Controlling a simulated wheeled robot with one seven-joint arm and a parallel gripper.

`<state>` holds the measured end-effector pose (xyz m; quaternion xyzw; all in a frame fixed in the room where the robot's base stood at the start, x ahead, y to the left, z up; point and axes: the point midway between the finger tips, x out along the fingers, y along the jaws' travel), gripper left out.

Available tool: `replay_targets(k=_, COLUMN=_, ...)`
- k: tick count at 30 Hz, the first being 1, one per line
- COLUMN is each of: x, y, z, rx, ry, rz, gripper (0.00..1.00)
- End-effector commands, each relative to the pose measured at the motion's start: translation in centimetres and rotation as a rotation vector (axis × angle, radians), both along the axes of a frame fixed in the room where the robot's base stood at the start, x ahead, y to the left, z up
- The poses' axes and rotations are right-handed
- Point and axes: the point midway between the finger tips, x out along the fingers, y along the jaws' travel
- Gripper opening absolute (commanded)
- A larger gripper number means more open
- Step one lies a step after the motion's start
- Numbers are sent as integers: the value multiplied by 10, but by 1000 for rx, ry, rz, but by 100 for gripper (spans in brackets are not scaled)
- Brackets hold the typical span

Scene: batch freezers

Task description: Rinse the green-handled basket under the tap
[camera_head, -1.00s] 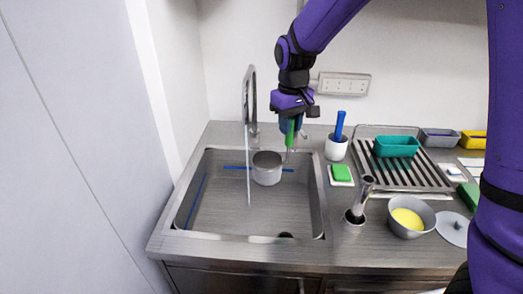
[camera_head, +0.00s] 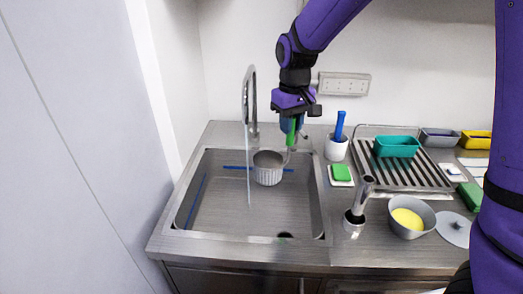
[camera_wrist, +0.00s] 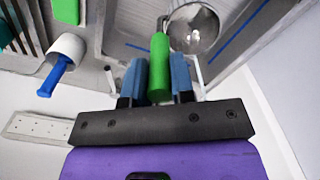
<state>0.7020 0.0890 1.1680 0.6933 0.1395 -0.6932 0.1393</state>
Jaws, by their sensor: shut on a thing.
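My gripper (camera_head: 291,123) is shut on the green handle (camera_head: 291,132) of the basket (camera_head: 268,170). The basket is a small grey metal cup with a ribbed side, hanging upright inside the sink (camera_head: 225,212) near its back wall. In the wrist view the green handle (camera_wrist: 159,65) stands between the two blue fingers, and the round basket (camera_wrist: 194,28) lies beyond it. The tap (camera_head: 250,100) stands at the sink's back edge. A thin water stream (camera_head: 248,180) falls from it, just left of the basket and apart from it in the head view.
Right of the sink are a white pot with a blue handle (camera_head: 337,147), a green sponge (camera_head: 341,172), a metal cylinder with a tool (camera_head: 355,215) and a grey bowl (camera_head: 411,230) with yellow contents. A ribbed drainer (camera_head: 420,178) holds a teal tub (camera_head: 397,146). The sink's front is clear.

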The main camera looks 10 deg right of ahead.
Motion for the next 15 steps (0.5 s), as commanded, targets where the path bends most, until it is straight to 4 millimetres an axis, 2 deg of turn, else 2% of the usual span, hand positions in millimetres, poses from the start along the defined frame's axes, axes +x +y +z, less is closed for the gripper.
replay_targets(k=15, x=-34, y=-9, z=28, rx=1, ry=-2, rz=0, gripper=0)
